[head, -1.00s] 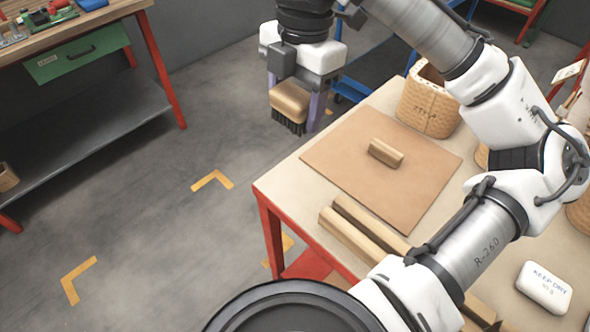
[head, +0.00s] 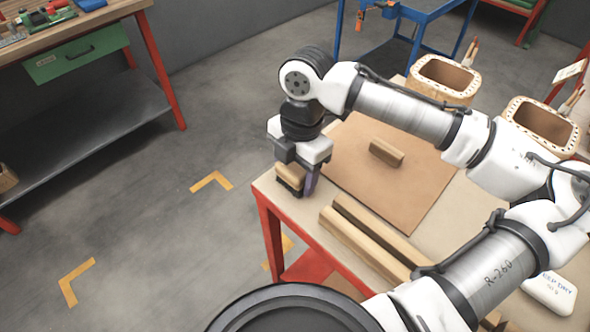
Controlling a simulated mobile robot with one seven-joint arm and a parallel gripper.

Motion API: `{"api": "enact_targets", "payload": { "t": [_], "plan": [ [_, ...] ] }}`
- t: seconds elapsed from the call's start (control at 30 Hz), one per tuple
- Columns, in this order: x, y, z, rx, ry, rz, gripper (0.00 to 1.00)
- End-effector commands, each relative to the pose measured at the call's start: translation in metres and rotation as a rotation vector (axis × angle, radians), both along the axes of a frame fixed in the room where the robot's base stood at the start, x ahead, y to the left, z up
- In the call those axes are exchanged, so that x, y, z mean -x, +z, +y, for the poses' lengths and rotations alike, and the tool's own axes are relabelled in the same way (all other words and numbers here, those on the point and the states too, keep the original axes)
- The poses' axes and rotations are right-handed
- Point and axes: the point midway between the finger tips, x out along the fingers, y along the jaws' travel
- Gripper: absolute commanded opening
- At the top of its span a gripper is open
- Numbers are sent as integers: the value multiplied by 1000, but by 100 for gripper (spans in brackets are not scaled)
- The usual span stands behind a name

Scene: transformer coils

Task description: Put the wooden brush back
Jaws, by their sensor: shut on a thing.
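The wooden brush (head: 289,174) has a tan wooden back and dark bristles pointing down. The brush is at the left corner of the red-framed table (head: 262,188), beside the left edge of the brown board (head: 365,195). The gripper hides part of the brush. I cannot tell whether the bristles touch the tabletop.
A small wooden block (head: 386,152) lies on the board. Long wooden bars (head: 365,238) lie along the front edge. A white packet (head: 551,293) lies at the right.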

Motion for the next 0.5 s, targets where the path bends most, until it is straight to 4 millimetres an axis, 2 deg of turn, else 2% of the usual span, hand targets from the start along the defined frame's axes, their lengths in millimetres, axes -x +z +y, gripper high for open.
{"api": "enact_targets", "payload": {
  "t": [0.33, 0.37, 0.5],
  "plan": [
    [0, -4, 0, -1, 1, 0, 38],
    [0, -3, 0, -1, 1, 0, 62],
    [0, -3, 0, -1, 1, -1, 81]
  ]
}}
